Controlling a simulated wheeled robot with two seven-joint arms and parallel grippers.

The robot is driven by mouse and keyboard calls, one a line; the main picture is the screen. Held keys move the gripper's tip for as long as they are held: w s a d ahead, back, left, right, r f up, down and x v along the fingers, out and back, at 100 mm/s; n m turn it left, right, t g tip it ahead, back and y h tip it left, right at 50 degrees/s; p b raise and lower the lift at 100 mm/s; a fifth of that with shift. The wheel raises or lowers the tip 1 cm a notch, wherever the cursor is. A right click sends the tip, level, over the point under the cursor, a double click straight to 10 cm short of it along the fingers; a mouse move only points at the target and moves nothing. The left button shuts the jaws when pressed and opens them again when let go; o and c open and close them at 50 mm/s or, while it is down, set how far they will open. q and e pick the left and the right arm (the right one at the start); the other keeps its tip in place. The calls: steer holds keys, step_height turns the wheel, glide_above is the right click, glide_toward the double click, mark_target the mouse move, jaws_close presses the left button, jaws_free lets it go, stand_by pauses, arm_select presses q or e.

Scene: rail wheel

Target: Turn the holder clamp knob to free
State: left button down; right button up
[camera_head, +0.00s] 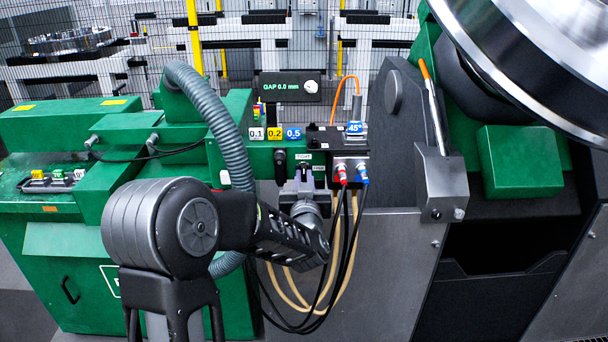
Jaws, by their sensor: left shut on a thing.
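The sensor holder is a dark block (324,140) on the green machine arm, with a blue 45° tag, a red and a blue connector on its front, and small white labels. My left gripper (304,174) reaches up to the lower left of this block. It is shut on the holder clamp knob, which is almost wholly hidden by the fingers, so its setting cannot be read. A black lever knob (280,157) stands just left of the fingers. My right gripper is not in view.
Black and tan cables (353,225) hang close to the right of my left wrist. A grey corrugated hose (215,110) curves behind my arm. A display (290,87) reads GAP 0.8 mm. A large metal wheel (545,60) fills the upper right.

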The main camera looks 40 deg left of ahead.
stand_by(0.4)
arm_select(q)
steer(key=shift+r+m+p, duration=0.15)
steer(key=shift+m+p, duration=0.45)
steer(key=shift+p, duration=0.05)
steer(key=shift+m+p, duration=0.75)
steer(key=shift+m, duration=0.95)
steer(key=shift+p, duration=0.3)
